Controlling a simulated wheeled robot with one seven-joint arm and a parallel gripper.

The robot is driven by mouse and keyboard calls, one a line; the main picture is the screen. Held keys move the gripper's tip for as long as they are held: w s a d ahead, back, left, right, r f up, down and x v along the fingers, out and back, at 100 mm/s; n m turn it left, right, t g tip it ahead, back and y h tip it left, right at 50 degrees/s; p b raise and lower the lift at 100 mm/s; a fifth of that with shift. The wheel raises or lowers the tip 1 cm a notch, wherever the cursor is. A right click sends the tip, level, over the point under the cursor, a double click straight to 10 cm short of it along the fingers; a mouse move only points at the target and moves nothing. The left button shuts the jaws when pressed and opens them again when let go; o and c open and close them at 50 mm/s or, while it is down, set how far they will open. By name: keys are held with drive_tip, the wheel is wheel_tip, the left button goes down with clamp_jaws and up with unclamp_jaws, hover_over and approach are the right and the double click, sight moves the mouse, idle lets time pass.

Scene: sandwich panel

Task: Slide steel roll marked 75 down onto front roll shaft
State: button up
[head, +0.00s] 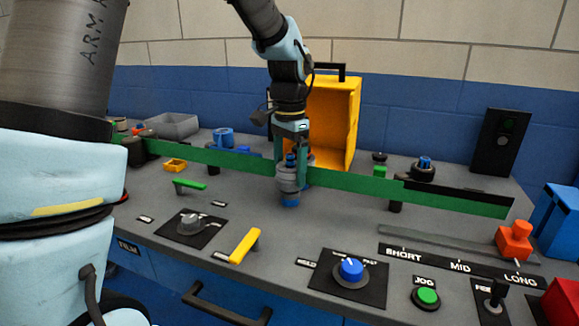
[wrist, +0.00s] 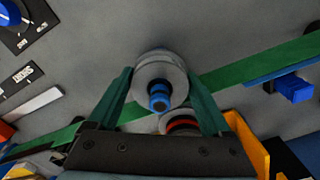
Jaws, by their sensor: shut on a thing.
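The steel roll (head: 288,178) is a grey cylinder at the middle of the bench; its mark cannot be read. My gripper (head: 291,182) points down and is shut on it. In the wrist view the roll (wrist: 160,68) sits between the two teal fingers of my gripper (wrist: 160,85). The front roll shaft is blue; its tip (head: 290,159) shows above the roll and a blue part shows below it. In the wrist view the blue tip (wrist: 158,97) stands in the roll's middle, so the roll appears to be around the shaft. The exact seating height is unclear.
A long green strip (head: 350,184) runs across the bench close by the roll. A second roll with a red band (wrist: 180,123) is beside it. A yellow open case (head: 340,105) stands behind. Knobs, a yellow lever (head: 245,245) and an orange slider (head: 514,240) are in front and right.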

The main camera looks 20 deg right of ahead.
drive_tip(key=shift+f, duration=0.4)
drive_tip(key=o, duration=1.5)
drive_tip(key=shift+o, duration=0.2)
wheel_tip(320, 180, up, 13)
drive_tip(key=p, duration=1.1)
drive_tip(key=shift+r, duration=0.2)
drive_tip(key=shift+f, duration=0.1)
